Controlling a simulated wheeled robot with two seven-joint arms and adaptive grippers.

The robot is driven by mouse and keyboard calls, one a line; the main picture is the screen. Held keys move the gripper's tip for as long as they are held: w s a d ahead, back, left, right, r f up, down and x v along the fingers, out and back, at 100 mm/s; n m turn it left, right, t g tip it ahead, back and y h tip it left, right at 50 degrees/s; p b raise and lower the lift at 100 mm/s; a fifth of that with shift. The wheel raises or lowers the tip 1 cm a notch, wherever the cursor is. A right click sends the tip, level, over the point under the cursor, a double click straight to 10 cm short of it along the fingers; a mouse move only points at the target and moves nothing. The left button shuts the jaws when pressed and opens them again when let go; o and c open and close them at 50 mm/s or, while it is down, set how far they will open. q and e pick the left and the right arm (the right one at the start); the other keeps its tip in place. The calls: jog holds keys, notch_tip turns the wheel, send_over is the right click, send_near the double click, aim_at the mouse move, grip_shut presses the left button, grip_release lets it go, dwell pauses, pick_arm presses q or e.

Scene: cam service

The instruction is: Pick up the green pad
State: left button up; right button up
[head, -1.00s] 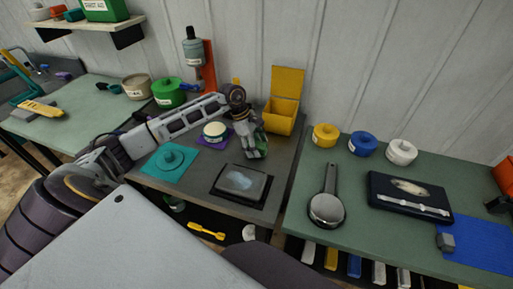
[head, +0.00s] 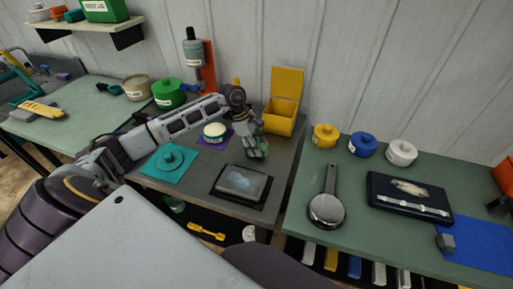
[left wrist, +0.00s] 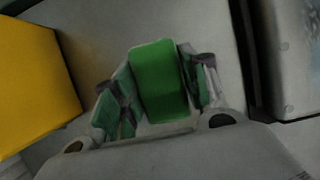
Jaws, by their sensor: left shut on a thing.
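The green pad (left wrist: 158,82) is a small block with rounded edges, between the two fingers of my left gripper (left wrist: 160,95) in the left wrist view. The fingers have green inner faces and are shut on the pad. In the head view my left gripper (head: 256,152) points down over the grey table, in front of the open yellow box. Only a bit of green shows there beside the fingers. I cannot tell whether the pad touches the table. My right gripper is not in view.
The open yellow box (head: 284,101) stands close behind the gripper; it also shows in the left wrist view (left wrist: 35,80). A dark tray with a grey pad (head: 242,184) lies in front. A round tin (head: 215,132) and a teal lidded piece (head: 170,160) are to the left.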

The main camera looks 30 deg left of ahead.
pick_arm(q)
jog(key=shift+r, duration=0.1)
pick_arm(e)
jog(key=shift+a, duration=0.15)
pick_arm(q)
jog(key=shift+r, duration=0.5)
notch_tip(320, 180, up, 6)
jog(key=shift+r+b, duration=0.25)
jog(key=shift+b, duration=0.3)
jog(key=shift+r, duration=1.15)
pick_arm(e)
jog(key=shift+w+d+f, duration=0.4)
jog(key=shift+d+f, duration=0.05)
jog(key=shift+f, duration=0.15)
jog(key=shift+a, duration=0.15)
